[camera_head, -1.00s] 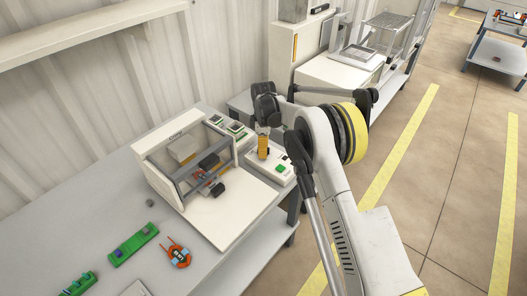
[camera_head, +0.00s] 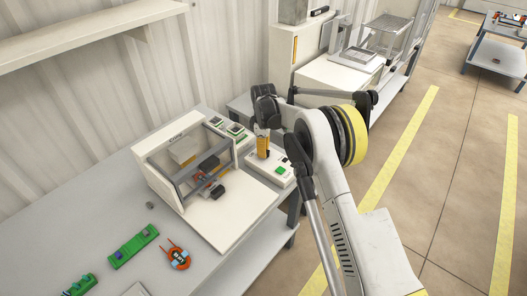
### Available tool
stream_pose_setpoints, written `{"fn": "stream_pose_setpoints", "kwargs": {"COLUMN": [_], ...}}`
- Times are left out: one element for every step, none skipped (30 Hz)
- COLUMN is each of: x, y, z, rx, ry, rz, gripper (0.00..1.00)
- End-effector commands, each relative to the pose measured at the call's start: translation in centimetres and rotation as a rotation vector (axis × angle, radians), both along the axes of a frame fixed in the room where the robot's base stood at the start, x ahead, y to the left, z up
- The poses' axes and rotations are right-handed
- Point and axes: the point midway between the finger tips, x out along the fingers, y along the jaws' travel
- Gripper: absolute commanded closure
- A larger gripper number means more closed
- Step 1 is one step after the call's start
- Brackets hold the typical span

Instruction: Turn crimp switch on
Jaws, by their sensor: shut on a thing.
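The crimp machine (camera_head: 155,175) is a white box with an open front, dark bars and "Crimp" lettering on top, standing on the grey bench. A low white control box (camera_head: 277,178) with a green button (camera_head: 280,170) sits at its right. My gripper (camera_head: 262,156) points down with its yellow fingers at the rear part of this control box. It is shut on a small part there, taken to be the crimp switch. The fingers hide that part, so its on or off position cannot be seen.
Two small units with green buttons (camera_head: 236,130) stand behind the control box. Green fixtures (camera_head: 133,246) and an orange-red wire coil (camera_head: 177,256) lie at the bench's front left. More white equipment (camera_head: 335,75) stands behind my arm.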

Motion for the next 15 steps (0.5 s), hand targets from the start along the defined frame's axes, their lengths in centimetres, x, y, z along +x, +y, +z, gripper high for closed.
{"fn": "stream_pose_setpoints", "kwargs": {"x": [-0.03, -0.03, -0.03, -0.03, -0.03, -0.03, -0.03, -0.03, -0.03, -0.03, -0.03, -0.03, -0.03, -0.03, -0.03], "y": [-0.01, -0.01, -0.01, -0.01, -0.01, -0.01, -0.01, -0.01, -0.01, -0.01, -0.01, -0.01, -0.01, -0.01, -0.01], "z": [-0.02, -0.02, -0.02, -0.02, -0.02, -0.02, -0.02, -0.02, -0.02, -0.02, -0.02, -0.02, -0.02, -0.02, -0.02], "rx": [0.0, 0.0, 0.0, 0.0, 0.0, -0.001, -0.001, -0.001, -0.001, -0.001, -0.001, -0.001, -0.001, -0.001, -0.001], "ry": [0.001, 0.001, 0.001, 0.001, 0.001, 0.001, 0.001, 0.001, 0.001, 0.001, 0.001, 0.001, 0.001, 0.001, 0.001], "rz": [-0.031, -0.055, -0.088, -0.114, -0.141, -0.178, -0.206, -0.235, -0.273, -0.302, -0.331, -0.369, -0.398, -0.426, -0.464], "gripper": [1.0, 1.0, 1.0, 1.0, 1.0, 1.0, 1.0, 1.0, 1.0, 1.0, 1.0, 1.0, 1.0, 1.0, 1.0]}}
